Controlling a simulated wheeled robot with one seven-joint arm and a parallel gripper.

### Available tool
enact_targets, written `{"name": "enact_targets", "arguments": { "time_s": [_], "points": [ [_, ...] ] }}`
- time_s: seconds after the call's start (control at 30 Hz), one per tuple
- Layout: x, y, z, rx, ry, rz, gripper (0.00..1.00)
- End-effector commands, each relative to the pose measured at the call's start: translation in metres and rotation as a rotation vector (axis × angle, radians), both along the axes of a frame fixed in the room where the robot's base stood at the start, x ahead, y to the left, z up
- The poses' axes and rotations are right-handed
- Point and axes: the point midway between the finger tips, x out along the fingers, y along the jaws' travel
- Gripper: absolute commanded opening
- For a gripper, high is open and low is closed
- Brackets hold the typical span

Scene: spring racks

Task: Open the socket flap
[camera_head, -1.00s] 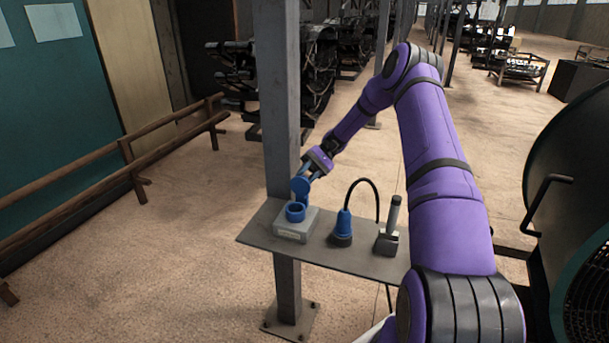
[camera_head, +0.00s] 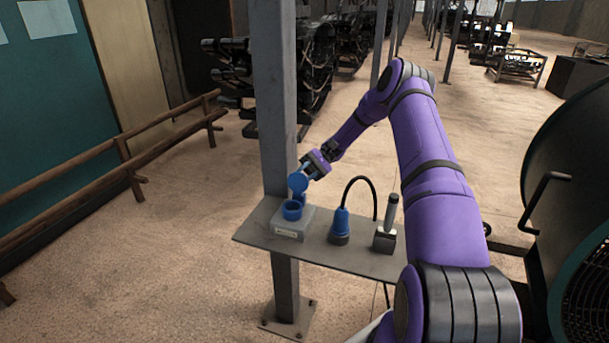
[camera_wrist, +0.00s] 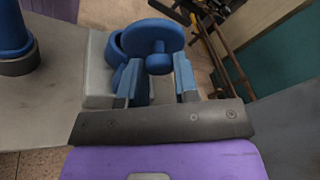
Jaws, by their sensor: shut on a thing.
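The socket box (camera_head: 291,229) is light grey and sits on the left part of the shelf, with a blue socket ring (camera_head: 291,211) on top. Its round blue flap (camera_head: 298,182) stands up, tilted, clear of the ring's opening. My gripper (camera_wrist: 156,72) is shut around that knob, with one blue finger on each side. The ring (camera_wrist: 116,48) shows beside the flap there, partly hidden.
A blue plug (camera_head: 341,224) with a black cable stands on the grey shelf (camera_head: 268,241), right of the box. A grey post (camera_head: 275,110) rises close behind the box.

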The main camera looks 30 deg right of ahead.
Motion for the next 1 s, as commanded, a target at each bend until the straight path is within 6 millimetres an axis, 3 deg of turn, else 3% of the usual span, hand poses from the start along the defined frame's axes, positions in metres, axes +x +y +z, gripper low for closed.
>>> {"name": "enact_targets", "arguments": {
  "time_s": [0.03, 0.13, 0.53, 1.0],
  "points": [
    [0.000, 0.000, 0.000, 0.000, 0.001, 0.000, 0.33],
    [0.000, 0.000, 0.000, 0.000, 0.000, 0.000, 0.54],
    [0.003, -0.008, 0.000, -0.001, 0.000, -0.001, 0.54],
    [0.032, -0.082, 0.005, 0.000, -0.001, -0.001, 0.54]
  ]
}}
